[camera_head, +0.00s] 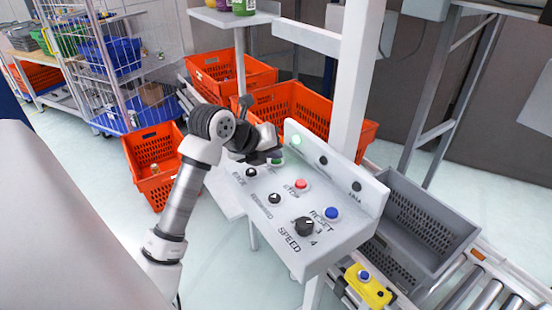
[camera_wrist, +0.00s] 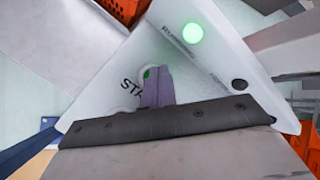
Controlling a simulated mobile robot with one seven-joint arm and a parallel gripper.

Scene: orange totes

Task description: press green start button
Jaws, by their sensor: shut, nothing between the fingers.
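A white control panel (camera_head: 265,206) stands in front of me with its sloping face up. The green start button (camera_head: 277,162) is at its upper left, mostly covered by my gripper (camera_head: 272,155). In the wrist view, a sliver of the green button (camera_wrist: 148,73) shows beside the tips of my shut gripper (camera_wrist: 157,78), with part of the "STA" lettering to the left. The fingertips are at the button; I cannot tell whether it is pushed in. A round green lamp (camera_wrist: 192,33) glows on the panel's upright back, also in the head view (camera_head: 296,140).
A red stop button (camera_head: 301,184), a blue reset button (camera_head: 332,213) and a black speed knob (camera_head: 305,227) are on the panel. Orange totes (camera_head: 154,172) stand behind and left. A grey tote (camera_head: 425,225) and a yellow box (camera_head: 366,287) are at the right. A post (camera_head: 358,80) rises behind.

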